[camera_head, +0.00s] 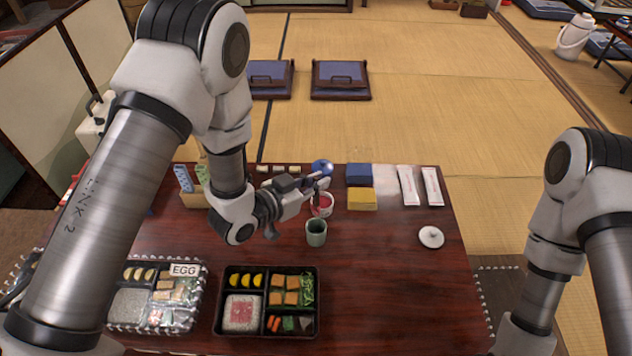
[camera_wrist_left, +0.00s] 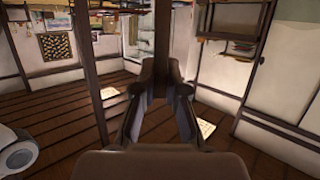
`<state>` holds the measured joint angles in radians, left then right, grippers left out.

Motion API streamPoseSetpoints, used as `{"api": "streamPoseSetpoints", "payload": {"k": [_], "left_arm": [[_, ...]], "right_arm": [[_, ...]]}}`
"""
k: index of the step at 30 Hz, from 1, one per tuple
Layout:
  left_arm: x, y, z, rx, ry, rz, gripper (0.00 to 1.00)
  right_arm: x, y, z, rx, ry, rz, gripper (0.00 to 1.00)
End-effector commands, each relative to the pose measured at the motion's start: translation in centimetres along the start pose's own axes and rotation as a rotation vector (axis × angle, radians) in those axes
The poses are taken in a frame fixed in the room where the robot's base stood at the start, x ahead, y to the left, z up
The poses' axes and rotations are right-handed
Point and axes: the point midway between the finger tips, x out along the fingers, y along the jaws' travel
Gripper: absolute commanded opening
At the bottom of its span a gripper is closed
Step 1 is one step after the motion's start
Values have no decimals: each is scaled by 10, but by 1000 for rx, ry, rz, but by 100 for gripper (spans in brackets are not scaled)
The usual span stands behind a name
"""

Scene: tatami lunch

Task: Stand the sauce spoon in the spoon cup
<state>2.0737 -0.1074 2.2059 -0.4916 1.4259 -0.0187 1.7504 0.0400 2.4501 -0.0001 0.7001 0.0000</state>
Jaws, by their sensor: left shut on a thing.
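My left gripper (camera_head: 322,184) is shut on what looks like the sauce spoon, just above a small white pot with red sauce (camera_head: 325,206). The spoon is mostly hidden by the fingers, and I cannot tell whether its lower end is in the sauce. A green cup (camera_head: 316,234), which looks like the spoon cup, stands upright just in front of the pot. In the left wrist view the fingers (camera_wrist_left: 161,88) are close together, with a dark upright bar beyond or between them. My right gripper is out of view.
A white lid (camera_head: 431,237) lies at the right. A blue box (camera_head: 358,174), a yellow box (camera_head: 361,199) and white packets (camera_head: 409,186) are at the back. A bento box (camera_head: 266,335) and a clear tray labelled EGG (camera_head: 186,270) are in front. The table's right front is clear.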

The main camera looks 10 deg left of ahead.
Motion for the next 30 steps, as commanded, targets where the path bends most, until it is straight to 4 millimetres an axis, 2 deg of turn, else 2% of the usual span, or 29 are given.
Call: {"api": "streamPoseSetpoints", "payload": {"k": [1, 12, 24, 30], "left_arm": [[3, 0, 10, 0, 0, 0, 0], [13, 0, 44, -1, 0, -1, 0], [23, 0, 79, 0, 0, -1, 0], [26, 0, 88, 0, 0, -1, 0]], "right_arm": [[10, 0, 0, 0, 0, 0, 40], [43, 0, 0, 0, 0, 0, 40], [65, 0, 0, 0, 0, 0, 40], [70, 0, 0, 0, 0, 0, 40]]}}
